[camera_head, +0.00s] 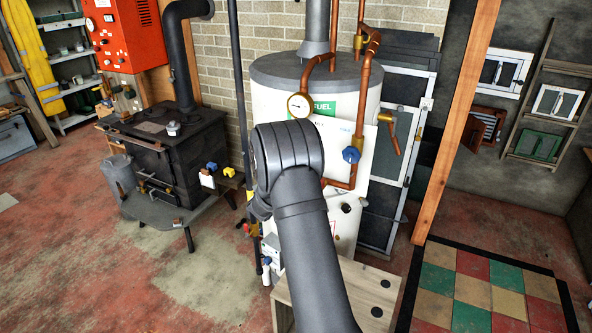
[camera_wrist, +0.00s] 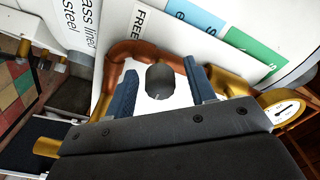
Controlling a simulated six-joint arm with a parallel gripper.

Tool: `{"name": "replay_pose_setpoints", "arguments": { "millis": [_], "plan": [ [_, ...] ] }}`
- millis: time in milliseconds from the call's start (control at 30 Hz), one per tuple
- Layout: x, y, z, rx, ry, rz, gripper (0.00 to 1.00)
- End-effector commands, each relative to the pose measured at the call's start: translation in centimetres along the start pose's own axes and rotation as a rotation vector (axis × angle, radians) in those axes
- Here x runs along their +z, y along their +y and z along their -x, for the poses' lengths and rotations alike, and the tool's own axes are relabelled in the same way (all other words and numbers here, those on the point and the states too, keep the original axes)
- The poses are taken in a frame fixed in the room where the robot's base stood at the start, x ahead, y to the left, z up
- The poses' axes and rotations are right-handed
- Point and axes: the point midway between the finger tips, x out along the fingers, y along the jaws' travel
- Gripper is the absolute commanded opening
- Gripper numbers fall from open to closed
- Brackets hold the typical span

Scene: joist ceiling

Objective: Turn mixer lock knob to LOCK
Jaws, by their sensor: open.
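The mixer lock knob (camera_wrist: 160,80) is a dark grey, short cylinder in the wrist view, standing out from a white panel. The word FREE (camera_wrist: 138,20) is printed in black on white near it; no LOCK mark is seen. My gripper (camera_wrist: 162,68) is open, with one blue finger on each side of the knob. Gaps show between the fingers and the knob, and I cannot tell how deep the fingers reach. In the head view my arm hides the gripper and the knob, in front of the white tank (camera_head: 272,98).
Copper pipe (camera_wrist: 125,50) curves close around the knob. A brass gauge (camera_wrist: 285,112) is at the right of the wrist view. In the head view, a blue valve handle (camera_head: 351,154) is right of my arm. A black stove (camera_head: 165,150) stands left, with open floor before it.

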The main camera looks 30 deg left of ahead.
Motion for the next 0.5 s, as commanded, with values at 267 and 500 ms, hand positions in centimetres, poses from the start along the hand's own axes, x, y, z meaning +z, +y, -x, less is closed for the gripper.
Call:
{"name": "replay_pose_setpoints", "arguments": {
  "millis": [267, 500],
  "plan": [
    [0.1, -0.1, 3.9, -0.001, -0.003, 0.001, 0.50],
    [0.1, -0.1, 9.9, -0.002, -0.005, 0.001, 0.50]
  ]
}}
